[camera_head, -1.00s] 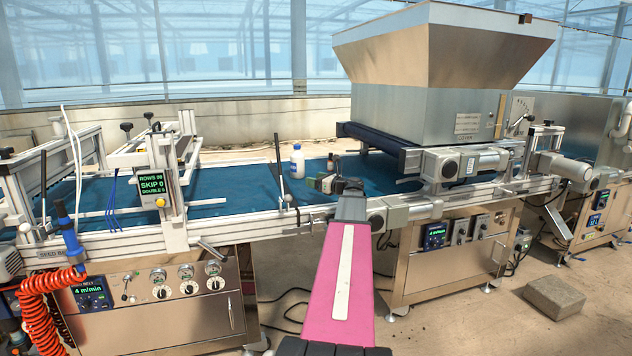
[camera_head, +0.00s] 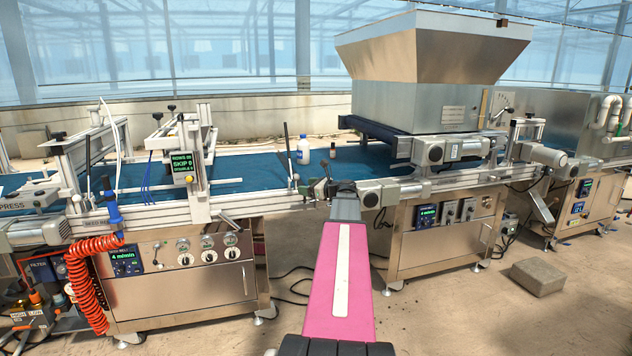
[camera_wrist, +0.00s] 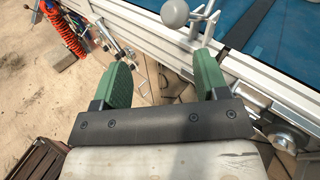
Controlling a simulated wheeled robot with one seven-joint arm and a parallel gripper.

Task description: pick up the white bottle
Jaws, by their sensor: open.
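The white bottle (camera_head: 303,150) stands upright on the blue belt in the head view, with a blue cap and a label. It does not show in the wrist view. My gripper (camera_head: 319,188) is at the machine's near rail, in front of the bottle and slightly right of it in the picture, apart from it. In the wrist view my gripper (camera_wrist: 164,75) has its two green fingers spread, with nothing held between them.
A small dark bottle (camera_head: 333,152) stands just right of the white bottle. A black lever (camera_head: 287,150) rises to its left. The near rail (camera_wrist: 270,85) and a grey ball knob (camera_wrist: 174,12) lie close to my fingers. The steel hopper (camera_head: 430,70) stands at right.

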